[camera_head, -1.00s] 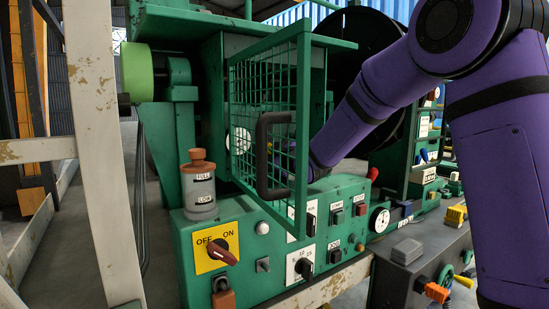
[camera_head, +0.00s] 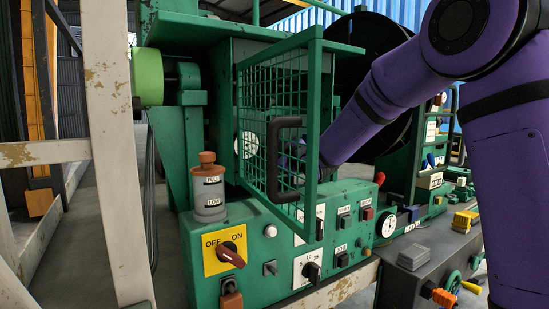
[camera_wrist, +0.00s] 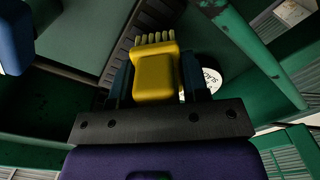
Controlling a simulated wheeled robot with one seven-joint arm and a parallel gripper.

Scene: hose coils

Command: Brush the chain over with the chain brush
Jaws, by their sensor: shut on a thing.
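The yellow chain brush (camera_wrist: 154,78) is held between the fingers of my gripper (camera_wrist: 157,80) in the wrist view. Its pale bristles point up and away from the gripper. A dark ridged strip, which looks like the chain (camera_wrist: 122,60), runs diagonally behind and left of the brush. The bristle tips appear near the strip, but I cannot tell whether they touch it. In the head view my arm reaches in behind the green mesh guard (camera_head: 275,95), and the gripper and brush are hidden there.
The mesh guard with its dark handle (camera_head: 284,160) stands in front of my forearm. Below is a green control panel (camera_head: 265,240) with switches and an oiler (camera_head: 208,190). In the wrist view a blue object (camera_wrist: 14,40) is at upper left, and a white round label (camera_wrist: 207,82) sits right of the brush.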

